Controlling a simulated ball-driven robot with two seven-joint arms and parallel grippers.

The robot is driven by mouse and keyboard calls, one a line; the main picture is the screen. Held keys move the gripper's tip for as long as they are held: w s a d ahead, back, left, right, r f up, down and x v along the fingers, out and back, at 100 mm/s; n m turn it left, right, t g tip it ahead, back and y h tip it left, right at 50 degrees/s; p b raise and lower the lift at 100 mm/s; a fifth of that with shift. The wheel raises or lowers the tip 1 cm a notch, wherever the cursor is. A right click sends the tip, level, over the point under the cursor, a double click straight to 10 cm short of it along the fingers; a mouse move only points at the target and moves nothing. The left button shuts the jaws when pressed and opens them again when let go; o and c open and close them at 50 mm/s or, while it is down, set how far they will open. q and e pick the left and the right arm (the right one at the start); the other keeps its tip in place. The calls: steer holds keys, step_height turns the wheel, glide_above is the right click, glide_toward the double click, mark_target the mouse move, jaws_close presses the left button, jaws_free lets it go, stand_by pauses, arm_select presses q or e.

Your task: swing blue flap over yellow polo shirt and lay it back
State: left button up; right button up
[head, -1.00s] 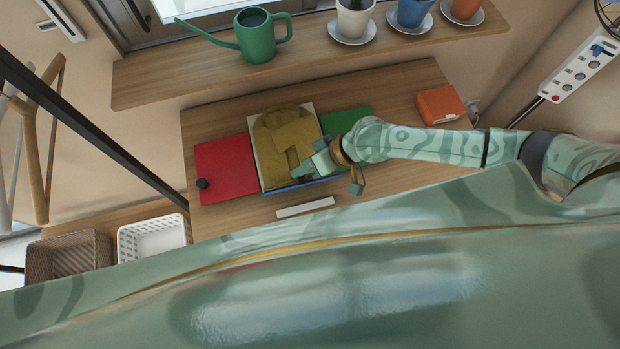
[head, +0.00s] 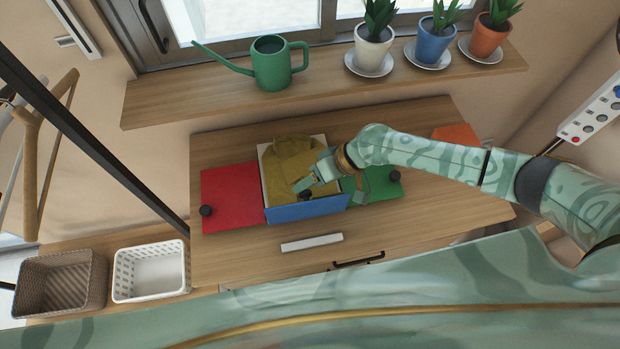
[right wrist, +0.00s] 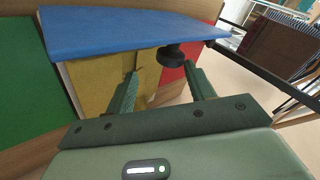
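The yellow polo shirt (head: 290,165) lies folded on the white middle panel of a folding board. The blue flap (head: 300,211) is at the shirt's near edge, tilted up, with its blue face toward me. It also spans the top of the right wrist view (right wrist: 120,30), with a black knob (right wrist: 172,55) on it. My right gripper (head: 328,192) is over the near part of the shirt, beside the flap. In the right wrist view its fingers (right wrist: 161,70) are spread, with the knob just beyond the tips; contact cannot be told. My left gripper is not in view.
The red flap (head: 230,190) lies flat at left and the green flap (head: 372,189) at right. A white strip (head: 312,242) lies in front. An orange box (head: 455,133) is at the back right. Baskets stand lower left; a shelf with plants is behind.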

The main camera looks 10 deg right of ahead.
steer(key=shift+f, duration=0.1)
steer(key=shift+d, duration=0.15)
steer(key=w+d+r+p, duration=0.4)
steer(key=w+d+r, duration=0.3)
steer(key=d+r, duration=0.5)
steer(key=shift+r, duration=0.35)
stand_by(0.9)
steer(key=p+v, duration=0.1)
steer(key=v, duration=1.5)
steer(key=shift+r, duration=0.2)
steer(key=shift+s, duration=0.1)
